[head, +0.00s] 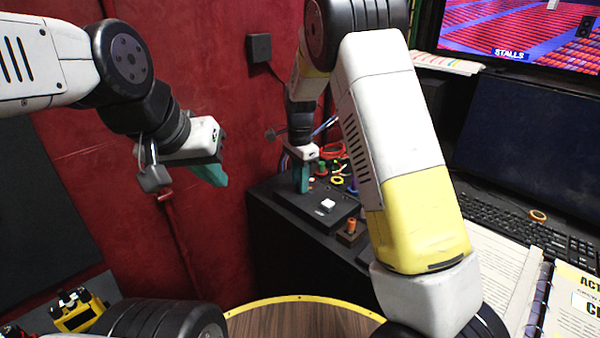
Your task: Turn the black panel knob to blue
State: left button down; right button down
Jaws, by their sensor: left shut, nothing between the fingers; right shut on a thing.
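The black panel (336,218) lies on the dark desk at the centre, with a white square button (328,204) on its top. My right gripper (301,190) points down at the left part of this panel, with its teal fingers shut. The fingers cover what they hold, which sits where the panel's knob is; the knob and its colour marks cannot be seen. My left gripper (218,180) is shut and empty, in the air in front of the red wall, left of the panel and apart from it.
An orange knob on a small base (350,228) stands right of the panel. Several coloured rings and small items lie behind it. My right arm crosses the view and hides part of the desk. A keyboard (500,210), monitor and open binder are at the right.

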jog(key=shift+m, duration=0.9)
jog(key=c, duration=1.1)
grip_release()
jog(key=shift+c, duration=0.2)
notch_tip(320, 180, up, 7)
jog(key=shift+f, duration=0.1)
jog(key=shift+r, duration=0.5)
